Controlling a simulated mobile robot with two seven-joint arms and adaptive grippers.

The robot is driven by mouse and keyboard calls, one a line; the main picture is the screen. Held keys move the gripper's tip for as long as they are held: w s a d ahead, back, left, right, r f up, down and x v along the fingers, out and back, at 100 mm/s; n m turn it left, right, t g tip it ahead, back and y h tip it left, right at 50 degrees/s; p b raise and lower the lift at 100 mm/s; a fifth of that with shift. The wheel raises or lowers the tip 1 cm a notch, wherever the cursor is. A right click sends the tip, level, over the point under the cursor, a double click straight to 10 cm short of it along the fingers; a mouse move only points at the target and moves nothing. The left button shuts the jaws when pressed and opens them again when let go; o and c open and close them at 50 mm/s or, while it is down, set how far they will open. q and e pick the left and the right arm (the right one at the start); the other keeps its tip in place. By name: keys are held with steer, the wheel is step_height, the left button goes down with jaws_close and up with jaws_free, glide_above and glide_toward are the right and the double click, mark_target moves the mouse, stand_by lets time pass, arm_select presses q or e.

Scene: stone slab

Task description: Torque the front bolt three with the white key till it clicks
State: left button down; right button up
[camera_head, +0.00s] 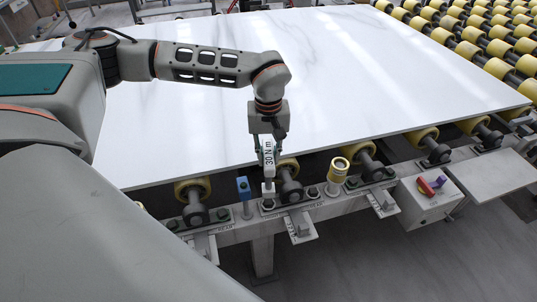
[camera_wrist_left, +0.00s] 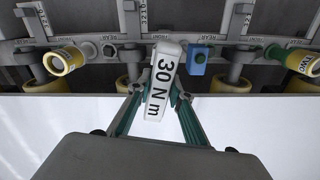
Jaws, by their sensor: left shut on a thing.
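The white key (camera_head: 268,158), marked "30 N m", stands nearly upright at the near edge of the slab. My left gripper (camera_head: 268,138) is shut on its upper part. The key's lower end reaches down to the rail at a bearing block (camera_head: 290,192), over a bolt position there. I cannot tell whether it sits on the bolt head. In the left wrist view the white key (camera_wrist_left: 162,82) lies between the fingers (camera_wrist_left: 160,95), its label facing the camera. The bolt under it is hidden. My right gripper is not in view.
The white slab (camera_head: 330,80) lies over yellow rollers (camera_head: 192,188). A grey box (camera_head: 425,205) with red and purple parts is at the right.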

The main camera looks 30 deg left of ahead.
arm_select(q)
steer(key=shift+r, duration=0.1)
steer(key=shift+f, duration=0.65)
steer(key=shift+f+b, duration=0.75)
steer(key=shift+f, duration=1.2)
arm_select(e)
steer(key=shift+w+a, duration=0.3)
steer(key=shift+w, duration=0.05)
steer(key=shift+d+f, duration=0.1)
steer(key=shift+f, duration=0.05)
